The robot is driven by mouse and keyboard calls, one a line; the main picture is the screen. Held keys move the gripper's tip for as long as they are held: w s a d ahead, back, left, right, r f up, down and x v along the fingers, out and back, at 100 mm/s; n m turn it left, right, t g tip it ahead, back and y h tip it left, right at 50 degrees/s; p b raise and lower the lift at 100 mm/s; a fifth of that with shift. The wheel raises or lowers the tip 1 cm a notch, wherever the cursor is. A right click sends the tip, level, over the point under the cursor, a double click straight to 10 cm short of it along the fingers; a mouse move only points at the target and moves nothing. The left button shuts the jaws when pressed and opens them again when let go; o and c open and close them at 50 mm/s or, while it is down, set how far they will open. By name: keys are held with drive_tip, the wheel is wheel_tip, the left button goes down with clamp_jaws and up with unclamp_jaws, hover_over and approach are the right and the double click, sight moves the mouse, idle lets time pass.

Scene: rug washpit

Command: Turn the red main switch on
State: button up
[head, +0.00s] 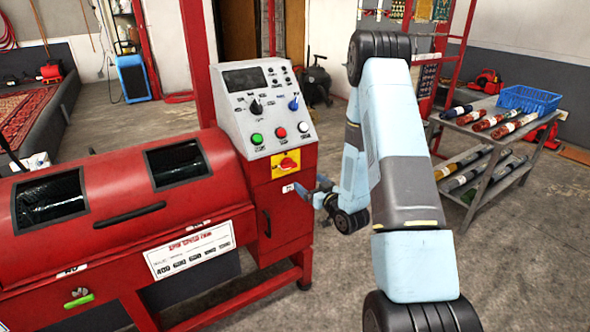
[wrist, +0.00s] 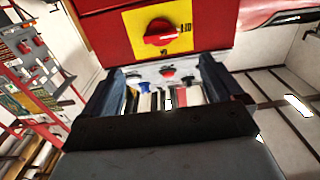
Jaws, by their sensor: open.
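The red main switch (head: 288,163) is a rotary knob on a yellow plate (head: 279,169), low on the front of the red machine's control cabinet. In the wrist view the red switch (wrist: 161,32) shows at the top, beyond my fingertips, with small markings around it. Its exact setting is hard to read. My gripper (head: 318,192) is in front of the cabinet, to the right of and below the switch in the head view, apart from it. In the wrist view my gripper (wrist: 167,82) has its two dark fingers spread with nothing held between them.
Above the switch is a sloped white panel (head: 262,105) with green, red and white buttons, a black knob and a blue lever. The red drum machine (head: 110,225) extends left. A grey rack (head: 490,150) with rolled rugs and a blue basket (head: 529,98) stands right.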

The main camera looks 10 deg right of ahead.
sight(291, 167)
drive_tip(key=x, duration=1.2)
drive_tip(key=shift+w, duration=0.15)
